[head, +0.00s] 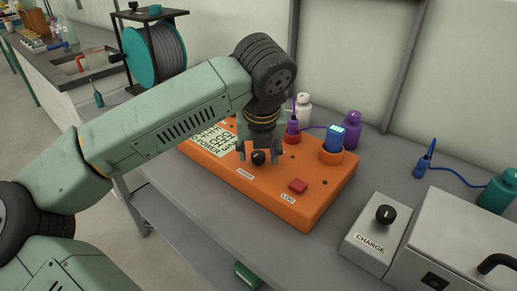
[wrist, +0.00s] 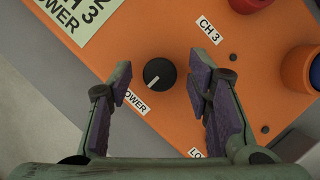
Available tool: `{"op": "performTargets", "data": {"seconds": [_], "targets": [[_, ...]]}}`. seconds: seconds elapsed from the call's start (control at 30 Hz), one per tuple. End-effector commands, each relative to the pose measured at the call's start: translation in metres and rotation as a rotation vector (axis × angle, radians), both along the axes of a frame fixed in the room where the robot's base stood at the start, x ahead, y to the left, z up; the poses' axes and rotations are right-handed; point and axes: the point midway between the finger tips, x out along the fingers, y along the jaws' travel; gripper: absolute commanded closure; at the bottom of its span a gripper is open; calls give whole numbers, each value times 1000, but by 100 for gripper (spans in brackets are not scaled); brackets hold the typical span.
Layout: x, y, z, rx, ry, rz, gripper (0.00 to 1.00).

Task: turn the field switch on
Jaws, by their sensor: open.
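No label that I can read says field. A black round knob (head: 258,157) with a white pointer line stands on an orange box (head: 322,199), beside a label reading POWER. In the wrist view the knob (wrist: 159,74) shows between my fingertips, with gaps on both sides. My gripper (head: 261,151) is open and points down at the knob, one finger to either side (wrist: 161,82). Neither finger appears to touch it. In the wrist view the pointer line slants to the lower left.
A red button (head: 298,186) marked LOG and a blue-lit cylinder (head: 335,138) in an orange socket are on the box. A grey CHARGE box (head: 378,232) with a black knob stands right. Purple (head: 351,124) and white (head: 303,106) bottles stand behind. A cable reel (head: 155,52) stands back left.

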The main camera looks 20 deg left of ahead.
Motion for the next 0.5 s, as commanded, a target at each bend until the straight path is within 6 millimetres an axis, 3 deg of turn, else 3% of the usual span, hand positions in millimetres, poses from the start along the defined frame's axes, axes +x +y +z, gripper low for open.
{"op": "performTargets", "data": {"seconds": [0.13,0.5], "targets": [[0,0,0,0,0,0,54],[0,0,1,0,0,0,79]]}}
